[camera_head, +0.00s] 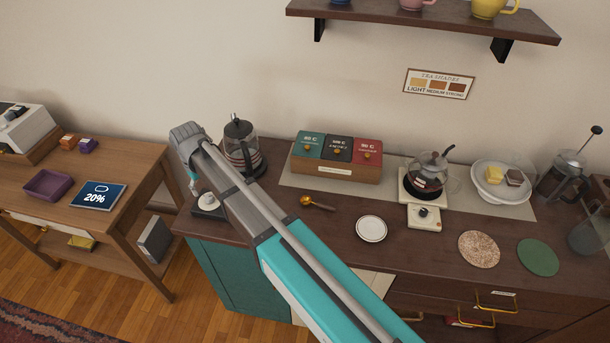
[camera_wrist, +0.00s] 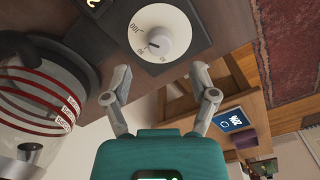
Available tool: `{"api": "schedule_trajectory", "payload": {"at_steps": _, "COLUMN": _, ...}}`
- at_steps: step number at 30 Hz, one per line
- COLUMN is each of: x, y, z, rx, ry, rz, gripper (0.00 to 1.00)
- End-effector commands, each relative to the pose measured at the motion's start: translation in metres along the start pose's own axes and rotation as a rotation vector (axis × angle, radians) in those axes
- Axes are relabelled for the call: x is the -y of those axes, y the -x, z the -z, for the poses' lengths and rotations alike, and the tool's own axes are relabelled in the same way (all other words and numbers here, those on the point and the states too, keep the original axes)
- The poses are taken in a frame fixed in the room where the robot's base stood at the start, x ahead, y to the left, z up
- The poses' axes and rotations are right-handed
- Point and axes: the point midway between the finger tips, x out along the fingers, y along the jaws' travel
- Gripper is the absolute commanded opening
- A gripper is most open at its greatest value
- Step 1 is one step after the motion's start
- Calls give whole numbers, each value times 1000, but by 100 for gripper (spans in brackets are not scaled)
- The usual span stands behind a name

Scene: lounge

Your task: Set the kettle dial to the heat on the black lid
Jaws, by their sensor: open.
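The glass kettle (camera_head: 243,150) stands at the left end of the dark counter; its banded side also shows in the wrist view (camera_wrist: 45,100). The white round kettle dial (camera_wrist: 158,35) sits on a black base, with numbers around it, 100 among them. Its dark mark points to the lower left in the wrist view; the exact setting is hard to read. The box's black lid (camera_head: 339,149) lies between a teal and a red lid; its small print is not legible to me. My gripper (camera_wrist: 160,75) is open and empty, its fingers apart at the dial's near side.
A gold spoon (camera_head: 317,203) and white saucer (camera_head: 371,229) lie on the counter right of my arm. A glass teapot (camera_head: 428,170) stands on a warmer with its own knob (camera_head: 423,212). A side table (camera_head: 125,165) stands left, holding a tablet (camera_head: 97,195).

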Motion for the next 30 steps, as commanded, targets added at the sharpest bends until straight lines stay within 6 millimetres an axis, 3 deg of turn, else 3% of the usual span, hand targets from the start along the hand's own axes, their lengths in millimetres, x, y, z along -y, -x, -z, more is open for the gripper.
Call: {"api": "schedule_trajectory", "payload": {"at_steps": 30, "x": 0, "y": 87, "z": 0, "rx": 0, "ry": -1, "rz": 0, "gripper": 75}}
